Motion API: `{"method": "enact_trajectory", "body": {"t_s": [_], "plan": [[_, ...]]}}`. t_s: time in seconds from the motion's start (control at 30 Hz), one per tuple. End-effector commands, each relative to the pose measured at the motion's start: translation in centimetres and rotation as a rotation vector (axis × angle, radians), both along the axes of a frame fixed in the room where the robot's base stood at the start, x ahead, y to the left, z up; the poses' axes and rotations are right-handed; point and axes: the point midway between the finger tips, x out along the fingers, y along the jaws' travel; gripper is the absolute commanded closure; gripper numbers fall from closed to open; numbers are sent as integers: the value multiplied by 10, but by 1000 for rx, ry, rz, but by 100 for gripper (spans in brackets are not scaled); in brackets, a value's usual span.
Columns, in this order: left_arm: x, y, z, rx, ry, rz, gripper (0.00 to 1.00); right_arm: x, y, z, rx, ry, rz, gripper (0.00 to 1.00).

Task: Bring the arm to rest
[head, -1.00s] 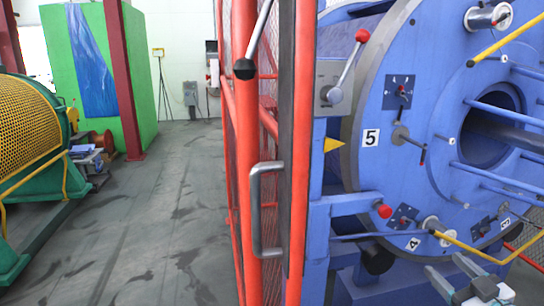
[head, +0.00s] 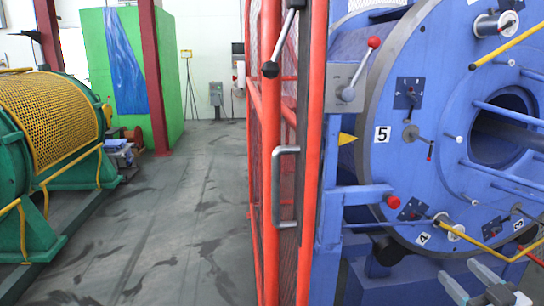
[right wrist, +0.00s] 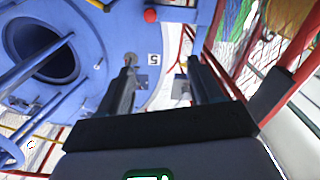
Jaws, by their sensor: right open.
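My right gripper (head: 478,285) shows at the bottom right of the head view, its two grey fingers apart and empty, in front of the blue strander (head: 445,120). In the right wrist view the gripper's dark fingers (right wrist: 160,90) stand wide apart with nothing between them. I cannot tell from these views whether the gripper touches the machine; no contact shows. My left gripper is not in view.
An orange-red mesh guard frame (head: 272,150) with a grey handle (head: 285,185) stands just left of the strander. A red-knobbed lever (head: 362,68) sticks out beside it. A green machine with a yellow mesh cover (head: 55,115) stands at the left. Grey floor (head: 180,220) between is clear.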

Motion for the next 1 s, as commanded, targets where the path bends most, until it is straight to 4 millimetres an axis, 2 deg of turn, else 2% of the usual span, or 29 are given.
{"method": "enact_trajectory", "body": {"t_s": [0.1,0.23,0.37,0.47,0.57,0.67,0.7,0.8,0.9,1.0], "plan": [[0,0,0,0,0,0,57,15,24,-22,37,34,60,35],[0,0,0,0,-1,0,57,27,53,-49,84,79,121,35],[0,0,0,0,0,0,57,37,86,-85,158,147,168,35],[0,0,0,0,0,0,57,40,116,-121,230,230,195,35],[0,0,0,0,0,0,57,37,153,-170,312,356,212,35],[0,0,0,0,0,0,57,19,199,-233,396,546,212,35],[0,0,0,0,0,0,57,7,216,-259,424,634,203,35],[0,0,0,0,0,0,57,-34,252,-317,472,855,170,35],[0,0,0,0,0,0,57,-78,274,-360,493,1050,122,35],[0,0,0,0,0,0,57,-121,286,-390,502,1221,63,35]]}}
